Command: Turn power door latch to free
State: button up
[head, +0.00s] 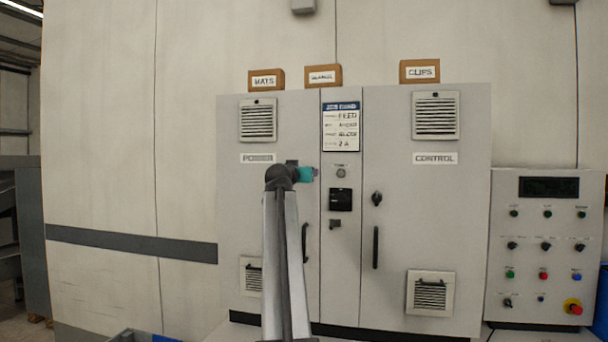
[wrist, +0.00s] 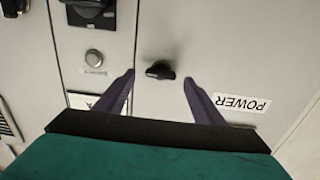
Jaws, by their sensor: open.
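The power door (head: 237,205) is the left grey cabinet door, under the POWER label (head: 257,158). Its latch, a small black knob (wrist: 160,70), shows in the wrist view beside the upside-down POWER label (wrist: 241,103). In the head view my arm hides the latch. My gripper (wrist: 159,79) is open, with one dark finger on each side of the latch in the picture. Whether the fingers reach around it in depth I cannot tell. Nothing is held.
The control door (head: 425,220) on the right has its own black latch (head: 377,198) and a handle (head: 376,247). A narrow centre panel (head: 340,270) carries a switch. Boxes (head: 323,76) stand on top. A button panel (head: 545,240) is at far right.

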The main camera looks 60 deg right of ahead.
jog(key=v, duration=1.1)
jog(key=shift+s+d, duration=0.1)
jog(key=shift+d, duration=0.05)
jog(key=shift+r, duration=0.1)
